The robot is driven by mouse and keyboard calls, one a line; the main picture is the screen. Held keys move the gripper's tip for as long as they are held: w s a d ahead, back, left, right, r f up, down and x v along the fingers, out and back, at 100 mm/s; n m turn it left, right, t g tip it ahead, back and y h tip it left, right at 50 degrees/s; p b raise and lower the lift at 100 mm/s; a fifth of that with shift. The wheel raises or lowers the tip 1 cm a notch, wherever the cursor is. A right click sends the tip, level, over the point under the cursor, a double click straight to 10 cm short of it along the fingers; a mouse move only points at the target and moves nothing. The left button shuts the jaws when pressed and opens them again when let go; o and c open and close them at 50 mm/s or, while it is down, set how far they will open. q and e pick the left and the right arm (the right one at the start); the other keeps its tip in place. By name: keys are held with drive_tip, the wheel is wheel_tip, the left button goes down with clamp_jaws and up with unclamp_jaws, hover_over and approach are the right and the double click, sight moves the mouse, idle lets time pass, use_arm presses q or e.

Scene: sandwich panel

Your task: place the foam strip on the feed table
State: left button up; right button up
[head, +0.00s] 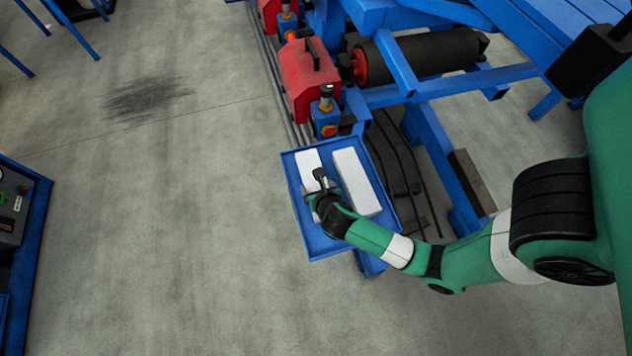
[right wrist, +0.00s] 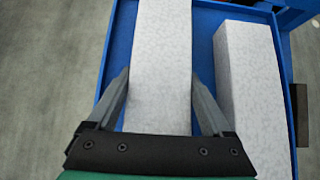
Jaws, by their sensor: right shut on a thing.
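Two white foam strips lie side by side in a blue tray (head: 318,243). My right gripper (head: 317,190) is at the left foam strip (head: 309,166), which lies between its two fingers in the right wrist view (right wrist: 163,45). It is shut on that strip, which still appears to be at tray level. The other foam strip (head: 357,181) lies just to the right, apart from the fingers. I cannot tell for sure which blue surface is the feed table. My left gripper is not in view.
A blue machine frame with a dark roller (head: 420,55) stands beyond the tray. Red housings (head: 298,80) and a blue switch box (head: 326,122) are close to its far edge. A control cabinet (head: 15,205) is at far left. The floor (head: 180,220) between is clear.

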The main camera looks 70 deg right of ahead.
sight(316, 185)
wheel_tip(316, 185, up, 3)
drive_tip(key=shift+r+p, duration=0.2)
drive_tip(key=shift+p, duration=0.9)
drive_tip(key=s+a+r+p, duration=0.1)
drive_tip(key=r, duration=0.1)
drive_tip(key=s+a+r+p, duration=0.1)
drive_tip(key=r, duration=0.1)
drive_tip(key=s+a+r+p, duration=0.1)
drive_tip(key=s+r, duration=0.1)
drive_tip(key=shift+r+p, duration=0.2)
drive_tip(key=shift+p, duration=0.15)
drive_tip(key=s+a+r+p, duration=0.1)
drive_tip(key=s+a+r, duration=0.2)
drive_tip(key=s+a, duration=0.2)
drive_tip(key=shift+s, duration=1.25)
drive_tip(key=shift+r, duration=0.1)
